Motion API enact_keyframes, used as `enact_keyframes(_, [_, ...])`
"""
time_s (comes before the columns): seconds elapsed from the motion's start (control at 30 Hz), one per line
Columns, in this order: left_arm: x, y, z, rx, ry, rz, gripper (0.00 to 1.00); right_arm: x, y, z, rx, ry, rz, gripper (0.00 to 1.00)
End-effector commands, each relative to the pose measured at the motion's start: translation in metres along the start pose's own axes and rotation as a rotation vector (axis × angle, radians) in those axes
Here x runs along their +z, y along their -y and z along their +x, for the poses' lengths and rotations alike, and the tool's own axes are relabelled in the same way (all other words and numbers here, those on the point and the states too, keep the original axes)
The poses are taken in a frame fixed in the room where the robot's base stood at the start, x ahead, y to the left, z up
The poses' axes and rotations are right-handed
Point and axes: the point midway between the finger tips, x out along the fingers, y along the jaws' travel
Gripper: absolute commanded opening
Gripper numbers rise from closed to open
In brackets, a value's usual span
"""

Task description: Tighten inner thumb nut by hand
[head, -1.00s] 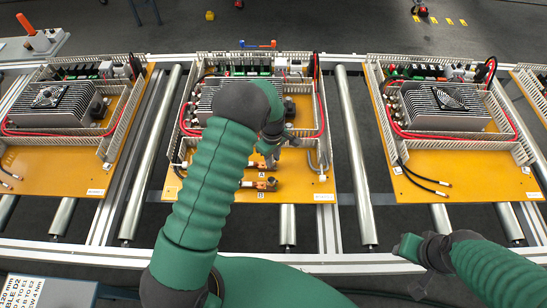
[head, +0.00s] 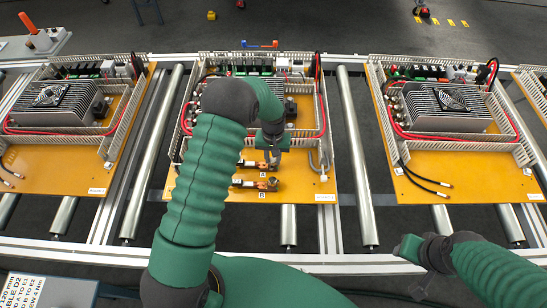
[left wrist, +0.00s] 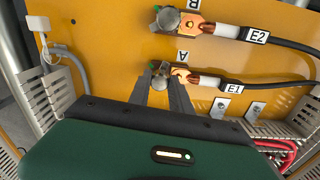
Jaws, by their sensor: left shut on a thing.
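The thumb nut at terminal A (left wrist: 161,68) is a grey knob beside a copper lug on the orange board. My left gripper (head: 272,160) reaches down to it from above. In the left wrist view the two dark fingers (left wrist: 160,76) stand on either side of the nut, shut on it, partly hiding it. The cable labelled E1 (left wrist: 232,89) runs from this terminal. The second thumb nut, at terminal B (left wrist: 168,18), stands free with cable E2 (left wrist: 256,35). My right gripper (head: 432,284) is low at the right, away from the board; its jaws are unclear.
The middle board (head: 210,190) sits on a roller conveyor, with similar boards to the left and right (head: 470,175). Slotted wiring duct (left wrist: 62,80) and a heatsink stand near the terminals.

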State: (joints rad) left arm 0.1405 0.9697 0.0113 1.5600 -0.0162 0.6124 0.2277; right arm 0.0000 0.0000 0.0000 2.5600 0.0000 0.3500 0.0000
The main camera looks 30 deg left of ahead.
Motion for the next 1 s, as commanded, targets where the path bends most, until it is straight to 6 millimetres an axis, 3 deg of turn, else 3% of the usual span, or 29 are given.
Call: enact_keyframes(1.0, [-0.0074,0.0026,-0.0053,-0.006,-0.017,0.962,0.00,-0.0022,0.0000,-0.0093,0.000,0.000,0.000,0.36])
